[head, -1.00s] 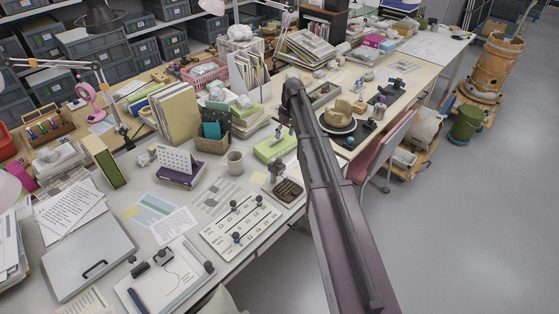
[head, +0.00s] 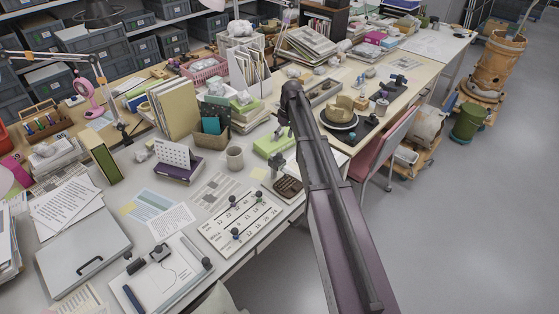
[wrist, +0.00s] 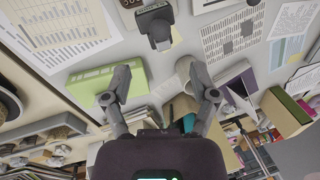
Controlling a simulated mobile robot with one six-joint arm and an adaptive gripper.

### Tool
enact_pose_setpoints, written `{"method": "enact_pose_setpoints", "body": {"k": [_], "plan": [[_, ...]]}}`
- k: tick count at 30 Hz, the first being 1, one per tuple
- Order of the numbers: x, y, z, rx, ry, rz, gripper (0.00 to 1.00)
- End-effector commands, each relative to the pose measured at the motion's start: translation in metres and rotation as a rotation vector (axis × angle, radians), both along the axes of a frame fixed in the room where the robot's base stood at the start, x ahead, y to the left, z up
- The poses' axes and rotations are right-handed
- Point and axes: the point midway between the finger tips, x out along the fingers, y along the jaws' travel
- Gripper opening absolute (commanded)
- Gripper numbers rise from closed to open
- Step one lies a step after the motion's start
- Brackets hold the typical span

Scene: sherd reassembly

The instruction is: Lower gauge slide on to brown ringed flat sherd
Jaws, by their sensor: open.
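A small dark stand with a brown base (head: 288,187) is at the front edge of the pale table, below and right of my gripper in the head view. It looks like the gauge. In the wrist view the gauge (wrist: 158,28) is at the top centre, with a dark block jutting towards me. I cannot make out the brown ringed flat sherd or tell whether it lies under the slide. My gripper (wrist: 160,97) is open and empty, its fingers wide apart, clear of the gauge. In the head view my gripper (head: 281,132) is small and partly hidden by my arm.
A green box (head: 271,146) lies close behind the gauge. A mug (head: 235,157) and a desk calendar (head: 175,160) stand to its left. A white numbered board (head: 240,222) with dark knobs lies at front left. A dark turntable (head: 339,120) with a pot is at right.

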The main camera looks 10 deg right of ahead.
Motion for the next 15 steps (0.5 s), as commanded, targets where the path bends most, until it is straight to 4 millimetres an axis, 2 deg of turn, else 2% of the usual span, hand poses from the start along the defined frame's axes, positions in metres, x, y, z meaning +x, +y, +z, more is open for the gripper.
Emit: {"method": "enact_pose_setpoints", "body": {"k": [1, 15], "plan": [[-0.001, 0.001, -0.008, 0.0, 0.0, 0.0, 0.76], [-0.004, 0.007, -0.044, 0.0, 0.0, 0.0, 0.76]]}}
